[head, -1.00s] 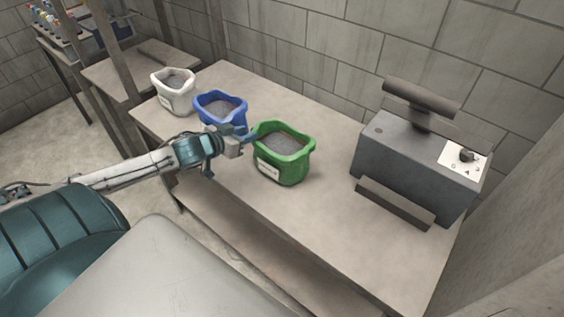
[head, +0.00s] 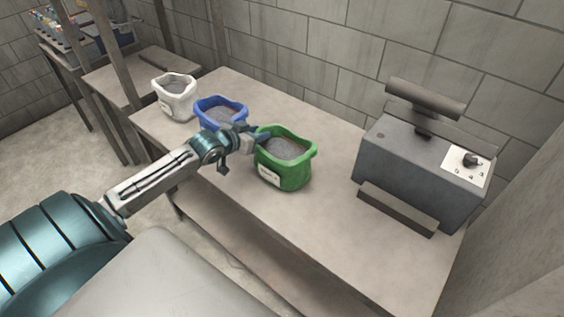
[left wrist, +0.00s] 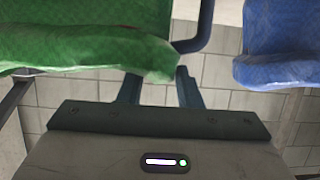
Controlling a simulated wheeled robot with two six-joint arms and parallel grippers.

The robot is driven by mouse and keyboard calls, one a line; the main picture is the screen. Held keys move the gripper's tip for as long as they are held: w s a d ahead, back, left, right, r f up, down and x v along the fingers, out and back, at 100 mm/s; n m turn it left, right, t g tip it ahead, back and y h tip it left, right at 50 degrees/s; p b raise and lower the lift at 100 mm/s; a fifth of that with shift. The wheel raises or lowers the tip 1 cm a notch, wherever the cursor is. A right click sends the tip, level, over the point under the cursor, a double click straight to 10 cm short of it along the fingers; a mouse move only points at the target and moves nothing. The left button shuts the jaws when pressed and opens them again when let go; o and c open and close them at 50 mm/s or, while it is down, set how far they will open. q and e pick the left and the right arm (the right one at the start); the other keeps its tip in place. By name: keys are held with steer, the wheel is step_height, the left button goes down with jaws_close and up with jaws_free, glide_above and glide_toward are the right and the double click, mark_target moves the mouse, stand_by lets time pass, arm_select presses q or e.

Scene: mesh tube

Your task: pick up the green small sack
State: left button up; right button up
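The green small sack (head: 287,173) stands upright on the table, open at the top and filled with grey material, with a white label on its front. My left gripper (head: 258,135) is at its left rim, in the gap between it and the blue sack. In the left wrist view the green sack (left wrist: 80,50) fills the upper left, its rim reaching over the space between the fingers (left wrist: 158,88). The fingers stand apart; one is partly hidden behind the rim. I cannot tell whether they touch it. My right gripper is not in view.
The blue sack (head: 221,110) stands close on the left of my gripper and shows at the right in the left wrist view (left wrist: 283,45). A white sack (head: 175,98) is farther left. A grey machine (head: 415,165) stands at the right. The table (head: 345,225) is clear between.

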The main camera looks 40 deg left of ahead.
arm_select(q)
steer(key=shift+c, duration=0.4)
jaws_close()
steer(key=shift+r, duration=0.1)
stand_by(0.8)
